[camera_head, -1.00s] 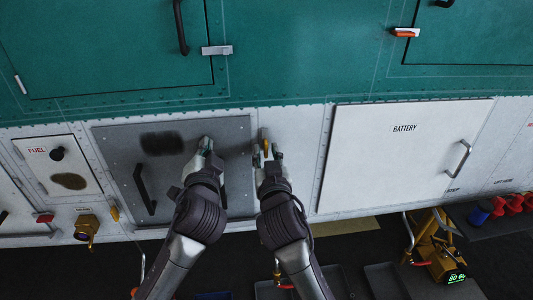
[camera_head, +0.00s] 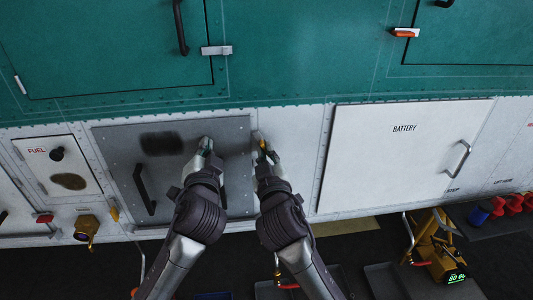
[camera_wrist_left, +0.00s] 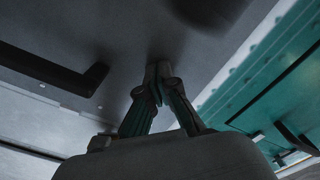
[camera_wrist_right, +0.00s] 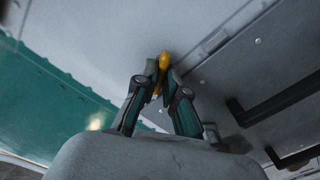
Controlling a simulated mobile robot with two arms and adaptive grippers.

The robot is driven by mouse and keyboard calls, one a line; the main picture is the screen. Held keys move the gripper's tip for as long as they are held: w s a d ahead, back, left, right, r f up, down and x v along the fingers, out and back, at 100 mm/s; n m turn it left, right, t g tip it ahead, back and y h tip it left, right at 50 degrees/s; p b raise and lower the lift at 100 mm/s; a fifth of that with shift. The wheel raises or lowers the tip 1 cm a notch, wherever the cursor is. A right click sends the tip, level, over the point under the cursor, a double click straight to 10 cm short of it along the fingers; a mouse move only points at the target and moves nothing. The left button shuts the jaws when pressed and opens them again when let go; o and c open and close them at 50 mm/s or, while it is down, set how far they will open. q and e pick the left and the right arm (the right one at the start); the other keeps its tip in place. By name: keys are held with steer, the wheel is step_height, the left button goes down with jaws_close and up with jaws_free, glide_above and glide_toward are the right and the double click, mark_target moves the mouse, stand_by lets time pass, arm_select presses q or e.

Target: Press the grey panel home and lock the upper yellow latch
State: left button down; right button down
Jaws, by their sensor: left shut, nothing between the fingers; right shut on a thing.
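The grey panel (camera_head: 183,180) with a black handle and a dark smudge sits in the white lower hull. It also shows in the left wrist view (camera_wrist_left: 118,35). My left gripper (camera_head: 206,143) is shut and empty, its fingertips against or very close to the panel's upper right part. The upper yellow latch (camera_head: 264,146) is beside the panel's upper right edge, partly hidden by my right gripper (camera_head: 262,140). In the right wrist view the yellow latch (camera_wrist_right: 163,61) stands between the fingertips, which are shut on it. Another yellow latch (camera_head: 114,213) is near the panel's lower left.
A white BATTERY door (camera_head: 400,155) with a handle lies to the right. A FUEL panel (camera_head: 58,168) is to the left. Green hull doors (camera_head: 110,50) are above. A yellow device (camera_head: 440,255) stands on the floor at lower right.

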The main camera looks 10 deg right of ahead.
steer(key=n, duration=0.6)
stand_by(0.3)
steer(key=n, duration=0.5)
steer(key=shift+r+n, duration=0.1)
steer(key=shift+n, duration=0.5)
steer(key=c, duration=1.3)
jaws_free()
steer(key=shift+s, duration=0.1)
